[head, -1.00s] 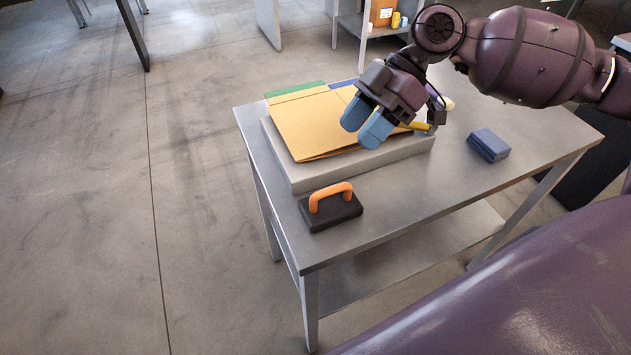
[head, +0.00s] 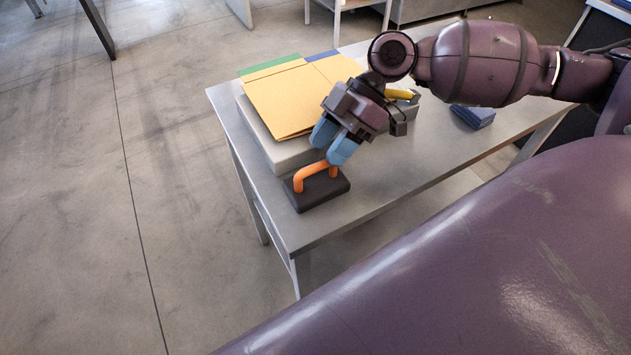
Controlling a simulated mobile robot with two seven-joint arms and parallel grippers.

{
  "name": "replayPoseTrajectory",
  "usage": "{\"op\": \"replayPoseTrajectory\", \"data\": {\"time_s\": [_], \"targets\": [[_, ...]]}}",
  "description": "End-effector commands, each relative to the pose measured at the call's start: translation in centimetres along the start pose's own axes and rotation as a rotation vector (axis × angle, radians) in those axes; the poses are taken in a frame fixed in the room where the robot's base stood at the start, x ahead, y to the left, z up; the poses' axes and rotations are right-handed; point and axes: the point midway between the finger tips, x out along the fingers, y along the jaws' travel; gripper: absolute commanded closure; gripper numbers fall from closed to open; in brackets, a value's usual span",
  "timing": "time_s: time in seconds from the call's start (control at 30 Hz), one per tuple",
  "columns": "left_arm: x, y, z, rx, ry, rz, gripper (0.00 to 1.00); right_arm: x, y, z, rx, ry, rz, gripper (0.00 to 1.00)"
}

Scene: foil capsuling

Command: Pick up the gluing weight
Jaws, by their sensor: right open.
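The gluing weight is a black block (head: 318,193) with an orange arched handle (head: 304,176), resting on the metal table's near left part in the head view. My right gripper (head: 332,147) has blue fingertips and is open. It is just above and behind the weight, pointing down towards the right end of the handle. One fingertip overlaps the handle in the picture; I cannot tell whether they touch. The left gripper does not show.
A grey slab (head: 258,128) with yellow card sheets (head: 285,100) on it lies behind the weight on the table (head: 385,185). A blue block (head: 472,116) sits to the right. The table's front left corner and the strip right of the weight are clear.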

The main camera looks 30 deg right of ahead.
Motion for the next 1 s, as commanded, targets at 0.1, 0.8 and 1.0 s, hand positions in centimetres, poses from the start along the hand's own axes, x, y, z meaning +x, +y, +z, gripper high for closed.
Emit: {"op": "replayPoseTrajectory", "data": {"time_s": [0.1,0.8,1.0], "targets": [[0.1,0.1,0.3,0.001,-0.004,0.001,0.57,2.1,0.0,0.1,0.0,0.001,-0.004,0.53],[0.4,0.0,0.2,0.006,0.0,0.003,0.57,5.2,0.0,0.0,0.001,0.0,0.0,0.75],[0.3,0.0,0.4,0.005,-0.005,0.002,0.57,5.2,0.0,0.1,0.001,0.0,0.0,1.0]]}}
